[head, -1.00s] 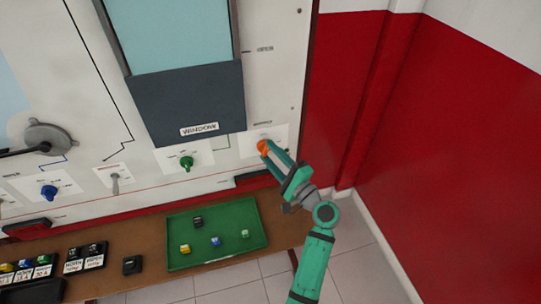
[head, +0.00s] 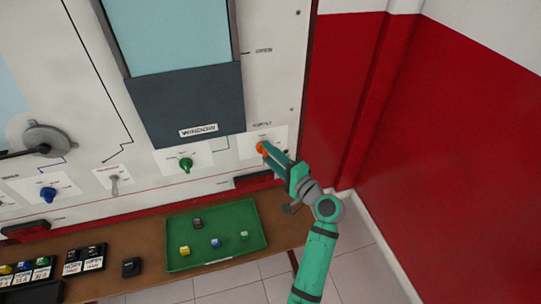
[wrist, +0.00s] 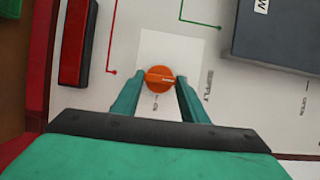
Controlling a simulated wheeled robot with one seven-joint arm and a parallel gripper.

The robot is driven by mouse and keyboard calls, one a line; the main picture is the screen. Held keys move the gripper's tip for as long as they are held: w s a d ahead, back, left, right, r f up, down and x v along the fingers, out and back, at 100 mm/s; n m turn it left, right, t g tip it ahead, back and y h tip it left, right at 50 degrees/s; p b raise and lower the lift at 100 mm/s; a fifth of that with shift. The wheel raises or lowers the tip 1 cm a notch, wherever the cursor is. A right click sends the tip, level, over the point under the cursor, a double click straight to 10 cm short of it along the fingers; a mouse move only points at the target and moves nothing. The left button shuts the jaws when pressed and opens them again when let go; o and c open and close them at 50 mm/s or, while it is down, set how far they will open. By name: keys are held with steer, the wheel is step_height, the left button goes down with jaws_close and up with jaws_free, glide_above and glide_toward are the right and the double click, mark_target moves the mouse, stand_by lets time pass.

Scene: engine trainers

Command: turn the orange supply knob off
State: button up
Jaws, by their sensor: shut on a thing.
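The orange supply knob (head: 261,148) is on a white label plate at the lower right of the panel, and it also shows in the wrist view (wrist: 159,79). In the wrist view its grip bar lies roughly crosswise between my fingers, beside the printed word SUPPLY (wrist: 210,92). My gripper (head: 266,149) is at the panel with its green fingers on either side of the knob, shut on it; it shows in the wrist view too (wrist: 160,84). In the head view the fingers partly cover the knob.
A green knob (head: 186,165), a toggle switch (head: 115,185) and a blue knob (head: 48,194) are to the left. The dark window cover (head: 187,106) is above left. A green tray (head: 217,255) with several small parts lies on the shelf below. A red wall (head: 455,120) stands at right.

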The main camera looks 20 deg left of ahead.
steer(key=shift+a, duration=0.1)
steer(key=o, duration=1.1)
steer(key=shift+c, duration=0.2)
steer(key=v, duration=1.1)
steer(key=shift+f, duration=0.1)
